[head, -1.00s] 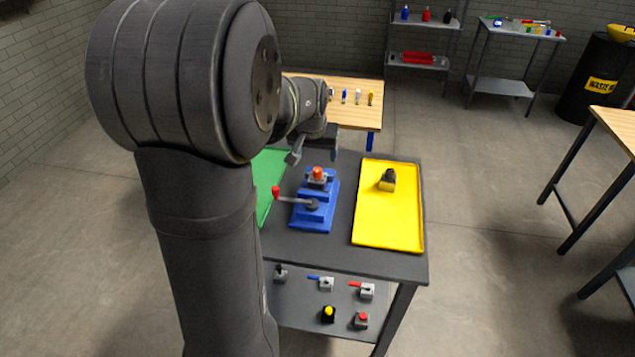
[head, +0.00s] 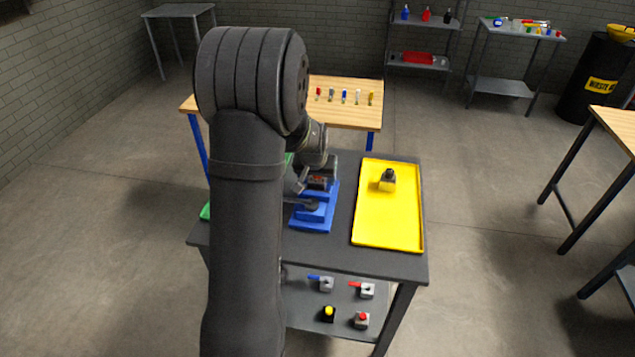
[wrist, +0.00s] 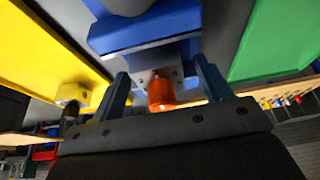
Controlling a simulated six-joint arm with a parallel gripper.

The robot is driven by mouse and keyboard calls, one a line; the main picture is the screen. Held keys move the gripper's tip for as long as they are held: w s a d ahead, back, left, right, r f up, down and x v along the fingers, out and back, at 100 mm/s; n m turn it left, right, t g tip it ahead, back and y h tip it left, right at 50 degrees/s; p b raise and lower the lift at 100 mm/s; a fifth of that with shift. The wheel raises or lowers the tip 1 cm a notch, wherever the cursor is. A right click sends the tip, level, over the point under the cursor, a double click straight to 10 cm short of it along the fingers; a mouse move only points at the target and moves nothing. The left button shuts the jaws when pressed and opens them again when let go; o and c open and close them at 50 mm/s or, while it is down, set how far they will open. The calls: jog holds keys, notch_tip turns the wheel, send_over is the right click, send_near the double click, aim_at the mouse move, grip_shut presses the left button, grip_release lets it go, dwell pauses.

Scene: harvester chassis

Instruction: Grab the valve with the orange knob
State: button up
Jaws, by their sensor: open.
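The valve with the orange knob (wrist: 161,94) sits on the blue base (wrist: 140,32), between my gripper's two fingers in the wrist view. My gripper (wrist: 163,78) is open, with one finger on each side of the knob and its grey block; I cannot tell whether they touch. In the head view my gripper (head: 304,182) is over the far part of the blue base (head: 313,218).
A yellow tray (head: 385,233) holding a black-topped yellow part (head: 387,180) lies right of the base. A green tray (head: 206,212) is at the left, mostly hidden by my arm. Several valves lie on the lower shelf.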

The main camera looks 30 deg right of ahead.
jog(key=shift+w+d+f, duration=0.15)
jog(key=shift+f, duration=0.25)
jog(key=c, duration=1.4)
jog(key=shift+r, duration=0.1)
